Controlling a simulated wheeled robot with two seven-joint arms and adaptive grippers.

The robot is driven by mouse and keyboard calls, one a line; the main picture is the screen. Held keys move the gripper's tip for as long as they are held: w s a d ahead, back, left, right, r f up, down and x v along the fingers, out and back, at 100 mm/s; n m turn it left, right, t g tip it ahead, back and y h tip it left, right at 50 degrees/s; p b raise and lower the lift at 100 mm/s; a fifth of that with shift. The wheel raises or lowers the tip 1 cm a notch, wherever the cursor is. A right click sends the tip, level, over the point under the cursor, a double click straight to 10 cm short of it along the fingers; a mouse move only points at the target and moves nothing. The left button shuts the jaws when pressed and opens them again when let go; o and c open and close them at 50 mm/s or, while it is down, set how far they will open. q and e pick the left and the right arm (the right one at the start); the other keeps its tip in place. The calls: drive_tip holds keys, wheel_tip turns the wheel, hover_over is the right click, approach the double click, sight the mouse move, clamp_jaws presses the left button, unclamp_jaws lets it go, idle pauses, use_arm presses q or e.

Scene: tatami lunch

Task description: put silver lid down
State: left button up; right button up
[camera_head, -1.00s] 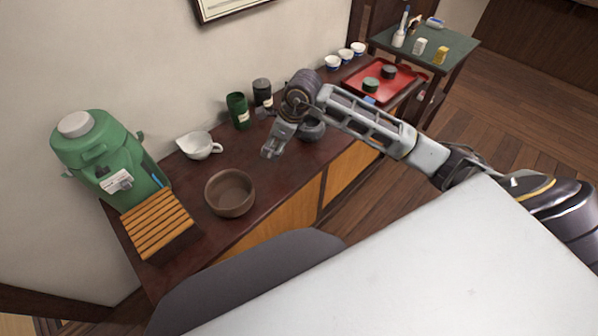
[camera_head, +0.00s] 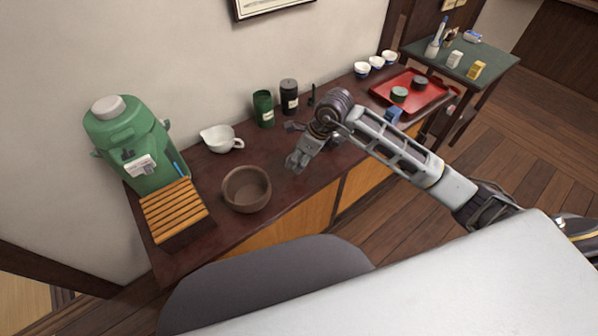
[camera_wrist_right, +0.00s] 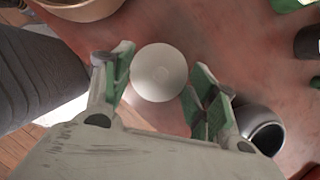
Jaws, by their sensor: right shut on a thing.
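The silver lid (camera_wrist_right: 160,72) shows in the right wrist view as a pale round disc seen from above, between the two green-padded fingers. My right gripper (camera_wrist_right: 160,85) is shut on it, above the dark red-brown counter. In the head view the right gripper (camera_head: 297,162) hangs over the counter, right of the brown bowl, and the lid cannot be made out there. A grey open container (camera_wrist_right: 263,132) stands beside the right finger in the wrist view. My left gripper is not in view.
The brown bowl (camera_head: 247,188), white spouted cup (camera_head: 221,138), green canister (camera_head: 263,108) and black canister (camera_head: 289,97) stand around the gripper. A green jug (camera_head: 135,150) and slatted wooden stand (camera_head: 174,210) are left. A red tray (camera_head: 425,101) is right. Counter between bowl and gripper is clear.

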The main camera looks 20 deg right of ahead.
sight(296, 176)
wheel_tip(296, 176, down, 3)
drive_tip(key=shift+f, duration=0.1)
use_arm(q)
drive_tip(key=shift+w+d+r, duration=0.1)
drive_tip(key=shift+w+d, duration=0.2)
use_arm(e)
drive_tip(key=shift+f, duration=0.15)
drive_tip(key=shift+f, duration=1.55)
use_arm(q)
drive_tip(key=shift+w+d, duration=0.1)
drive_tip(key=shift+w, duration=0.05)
use_arm(e)
drive_tip(key=shift+f, duration=0.35)
use_arm(q)
drive_tip(key=shift+b, duration=0.3)
use_arm(e)
drive_tip(key=shift+f, duration=0.1)
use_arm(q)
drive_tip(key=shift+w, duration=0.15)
use_arm(e)
drive_tip(key=o, duration=0.8)
drive_tip(key=shift+c, duration=0.2)
